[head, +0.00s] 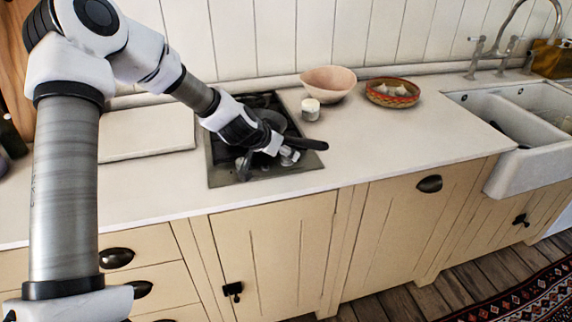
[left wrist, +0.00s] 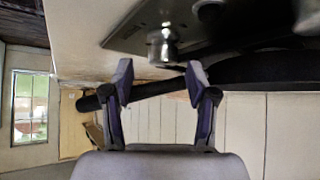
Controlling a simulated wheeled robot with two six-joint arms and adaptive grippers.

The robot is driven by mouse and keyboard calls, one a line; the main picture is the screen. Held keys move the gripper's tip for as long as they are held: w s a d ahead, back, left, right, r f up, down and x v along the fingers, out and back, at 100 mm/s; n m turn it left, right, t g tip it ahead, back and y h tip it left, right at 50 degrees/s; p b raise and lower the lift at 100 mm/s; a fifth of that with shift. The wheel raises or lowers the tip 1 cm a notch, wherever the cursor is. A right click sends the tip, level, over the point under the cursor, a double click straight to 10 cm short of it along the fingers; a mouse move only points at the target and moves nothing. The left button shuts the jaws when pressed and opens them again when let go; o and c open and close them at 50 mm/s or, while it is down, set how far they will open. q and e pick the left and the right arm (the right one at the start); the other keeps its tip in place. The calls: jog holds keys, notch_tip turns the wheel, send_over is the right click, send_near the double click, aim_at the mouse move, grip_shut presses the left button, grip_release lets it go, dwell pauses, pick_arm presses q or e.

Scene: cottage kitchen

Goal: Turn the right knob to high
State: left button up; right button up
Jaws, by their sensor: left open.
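The dark metal hob (head: 222,176) is set into the pale worktop. A knob (head: 243,168) shows at its front left. My left gripper (head: 287,157) is over the hob's front right part and covers much of that area. In the left wrist view my left gripper (left wrist: 160,80) is open with nothing between its fingers. A shiny silver knob (left wrist: 162,46), which looks like the right one, is just beyond the fingertips, roughly in line with the gap. A second knob (left wrist: 210,8) is partly cut off at the top. I cannot read the knob's setting. My right gripper is out of view.
A pan's black handle (head: 310,143) sticks out to the right close by my left gripper and also crosses the left wrist view (left wrist: 150,90). A small jar (head: 310,110), a pink bowl (head: 329,82) and a patterned basket (head: 392,92) stand right of the hob.

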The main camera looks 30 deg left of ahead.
pick_arm(q)
jog(key=shift+w+a+f+b, duration=0.2)
jog(key=shift+w+f+b, duration=0.1)
jog(key=shift+w+f, duration=0.5)
jog(key=shift+s+r, duration=0.15)
jog(key=shift+c, duration=0.7)
grip_shut()
jog(key=shift+s+d, duration=0.1)
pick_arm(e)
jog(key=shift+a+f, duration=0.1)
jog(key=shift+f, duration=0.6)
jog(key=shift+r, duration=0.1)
